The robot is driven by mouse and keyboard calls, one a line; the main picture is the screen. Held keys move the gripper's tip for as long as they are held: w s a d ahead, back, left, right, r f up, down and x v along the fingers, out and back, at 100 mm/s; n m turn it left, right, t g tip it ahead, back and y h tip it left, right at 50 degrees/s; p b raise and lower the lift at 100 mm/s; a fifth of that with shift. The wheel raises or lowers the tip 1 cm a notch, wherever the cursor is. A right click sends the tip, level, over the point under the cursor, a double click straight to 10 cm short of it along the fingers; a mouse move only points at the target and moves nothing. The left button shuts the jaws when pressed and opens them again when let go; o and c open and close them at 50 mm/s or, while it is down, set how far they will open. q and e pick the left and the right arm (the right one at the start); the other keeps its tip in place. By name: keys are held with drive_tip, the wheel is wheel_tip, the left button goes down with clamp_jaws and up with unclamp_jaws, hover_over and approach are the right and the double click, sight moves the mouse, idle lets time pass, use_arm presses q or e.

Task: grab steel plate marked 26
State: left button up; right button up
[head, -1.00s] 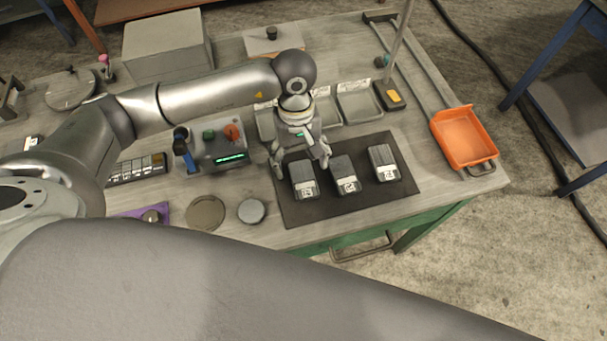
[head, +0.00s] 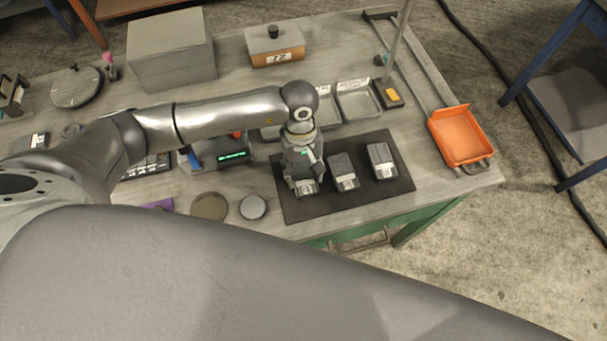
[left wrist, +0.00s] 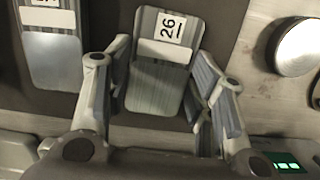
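The steel plate marked 26 (left wrist: 155,88) is a grey ribbed block with a white label reading 26 in the left wrist view. It lies on a dark mat (head: 350,208), as the leftmost of three similar plates, and shows partly under my gripper in the head view (head: 307,188). My left gripper (head: 305,182) is low over it, pointing down. In the left wrist view the fingers (left wrist: 163,68) are apart, one on each side of the plate, close to its edges. I cannot see clear contact. My right gripper is out of view.
The middle plate (head: 345,172) stands close to the right of my gripper, with another plate (head: 382,161) beyond it. A control box (head: 222,153) is left of the gripper. Grey trays (head: 357,100) lie behind, and an orange tray (head: 460,137) is at the right edge.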

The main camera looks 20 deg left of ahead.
use_arm(q)
drive_tip(key=c, duration=0.7)
drive_tip(key=shift+w, duration=0.1)
drive_tip(key=shift+c, duration=0.2)
drive_tip(key=shift+r, duration=0.2)
